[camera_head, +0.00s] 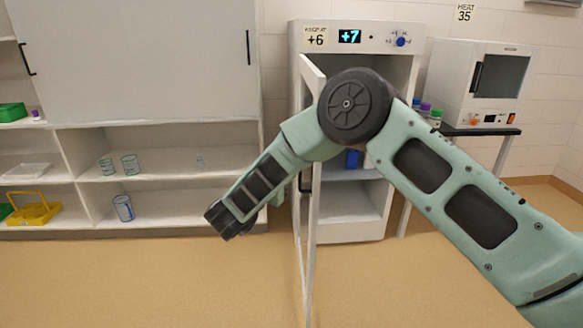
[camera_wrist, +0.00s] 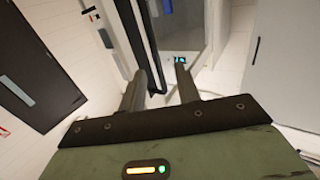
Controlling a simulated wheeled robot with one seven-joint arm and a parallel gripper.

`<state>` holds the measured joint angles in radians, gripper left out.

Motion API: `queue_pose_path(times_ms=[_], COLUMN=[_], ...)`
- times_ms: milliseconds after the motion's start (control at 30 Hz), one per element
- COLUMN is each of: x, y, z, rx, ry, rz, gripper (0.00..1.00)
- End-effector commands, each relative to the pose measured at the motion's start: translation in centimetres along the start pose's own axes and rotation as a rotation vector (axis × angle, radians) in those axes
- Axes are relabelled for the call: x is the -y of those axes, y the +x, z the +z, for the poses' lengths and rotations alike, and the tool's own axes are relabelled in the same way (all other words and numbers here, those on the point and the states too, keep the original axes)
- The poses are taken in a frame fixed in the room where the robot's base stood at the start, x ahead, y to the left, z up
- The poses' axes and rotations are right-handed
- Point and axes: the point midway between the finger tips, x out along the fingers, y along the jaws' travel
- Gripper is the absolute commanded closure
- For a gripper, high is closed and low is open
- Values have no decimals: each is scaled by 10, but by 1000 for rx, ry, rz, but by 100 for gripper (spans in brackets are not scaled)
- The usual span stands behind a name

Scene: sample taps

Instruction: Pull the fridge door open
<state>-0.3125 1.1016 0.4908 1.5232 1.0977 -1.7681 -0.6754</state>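The fridge (camera_head: 375,42) is a white cabinet with a +7 display. Its door (camera_head: 313,75) stands open, swung out towards me and seen nearly edge-on. A dark handle (camera_head: 305,180) shows on the door, partly behind my arm. In the wrist view, my gripper (camera_wrist: 160,72) is open, its two fingers apart. A long black handle bar (camera_wrist: 149,50) runs down between the fingers, closer to the left one; I cannot tell whether they touch. In the head view, the fingertips are not clearly visible.
A blue item (camera_head: 353,158) stands on a shelf inside the fridge. To the right, a white heater (camera_head: 487,85) and several capped bottles stand on a dark table (camera_head: 480,131). A shelving unit (camera_head: 160,125) with glassware is at left. The floor in front is clear.

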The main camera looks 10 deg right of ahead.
Motion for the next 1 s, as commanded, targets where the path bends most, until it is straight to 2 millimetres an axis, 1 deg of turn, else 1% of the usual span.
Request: queue_pose_path(times_ms=[33, 200, 300, 400, 600, 867, 933, 1000], x=[1, 1, 0, 0, 0, 0, 2, 8], y=[-14, -51, -67, -79, -89, -89, -89, -89], z=[2, 1, 0, 0, 0, 0, -3, -10], rx=[1, -1, -1, -1, -2, -1, 4, 20], ry=[-1, 1, 0, 0, 0, 0, 7, 27], rz=[-5, -4, -2, 0, 0, 0, -13, -58], gripper=[67, 67, 67, 67, 67, 67, 67, 67])
